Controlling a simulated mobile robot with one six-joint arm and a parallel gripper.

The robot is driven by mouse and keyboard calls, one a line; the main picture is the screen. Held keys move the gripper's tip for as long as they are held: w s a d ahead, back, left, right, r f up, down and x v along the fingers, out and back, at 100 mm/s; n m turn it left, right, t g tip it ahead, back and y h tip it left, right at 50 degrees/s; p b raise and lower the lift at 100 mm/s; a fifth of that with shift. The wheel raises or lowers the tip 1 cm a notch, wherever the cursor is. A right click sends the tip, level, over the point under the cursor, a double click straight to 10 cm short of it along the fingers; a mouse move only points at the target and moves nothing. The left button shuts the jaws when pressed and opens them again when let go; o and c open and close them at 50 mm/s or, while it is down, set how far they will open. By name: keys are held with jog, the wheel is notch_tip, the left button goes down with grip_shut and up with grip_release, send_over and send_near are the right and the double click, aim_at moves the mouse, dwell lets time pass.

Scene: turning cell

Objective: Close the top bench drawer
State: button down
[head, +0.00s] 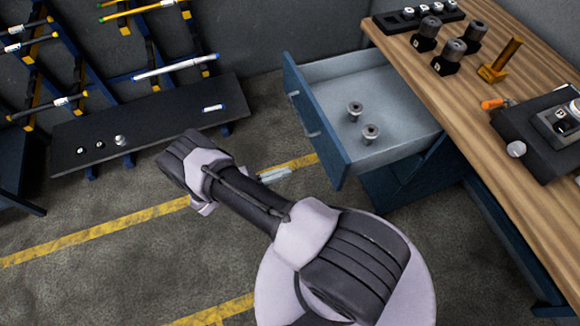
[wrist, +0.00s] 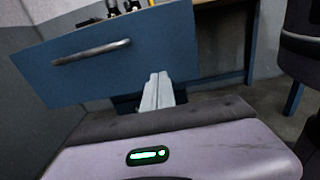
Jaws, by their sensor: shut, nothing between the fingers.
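The top bench drawer (head: 368,118) is pulled well out from the wooden bench, and two small round metal parts lie in it. Its blue front (head: 318,125) carries a bar handle (head: 304,115) facing left. In the wrist view the drawer front (wrist: 125,60) and its handle (wrist: 91,51) are close ahead. My gripper (head: 274,173) is left of the drawer front in the head view, with floor seen around it. Its fingers (wrist: 157,92) are together and empty in the wrist view. They appear right of the handle, near the front's lower edge; contact cannot be told.
The bench top (head: 440,75) holds dark toolholders (head: 453,54), a yellow stand (head: 500,62), an orange-handled tool (head: 494,103) and a dark device (head: 545,135). A bar rack (head: 145,125) stands at the left. Open floor with yellow lines (head: 110,228) lies between.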

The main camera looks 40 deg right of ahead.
aim_at(327, 158)
jog(key=b+x, duration=0.1)
jog(key=x, duration=1.1)
jog(key=shift+s, duration=0.1)
